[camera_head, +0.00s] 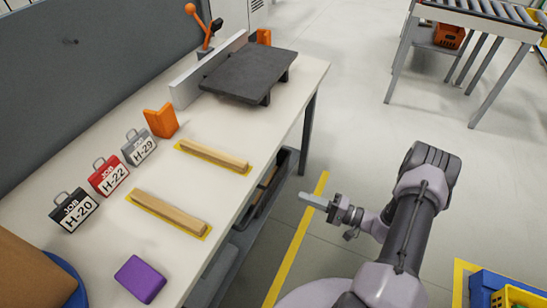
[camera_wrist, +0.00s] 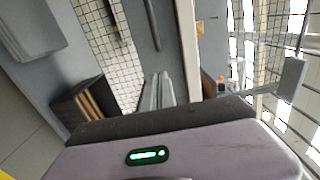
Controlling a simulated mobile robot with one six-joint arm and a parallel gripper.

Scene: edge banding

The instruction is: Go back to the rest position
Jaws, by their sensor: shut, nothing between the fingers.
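My gripper (camera_head: 312,200) is off the right side of the workbench (camera_head: 236,205), over the open floor beside the yellow floor line. Its fingers are together and point left toward the bench. In the wrist view my gripper (camera_wrist: 157,90) shows as two grey fingers side by side, with nothing between them. My arm is folded back at the lower right of the head view, clear of the bench.
On the bench are two wooden strips (camera_head: 215,157) (camera_head: 168,212), black, red and grey job tags (camera_head: 108,176), a purple block (camera_head: 140,279), an orange bracket (camera_head: 161,122) and a dark plate (camera_head: 249,75). A roller conveyor (camera_head: 478,12) stands at the back right. Floor between is clear.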

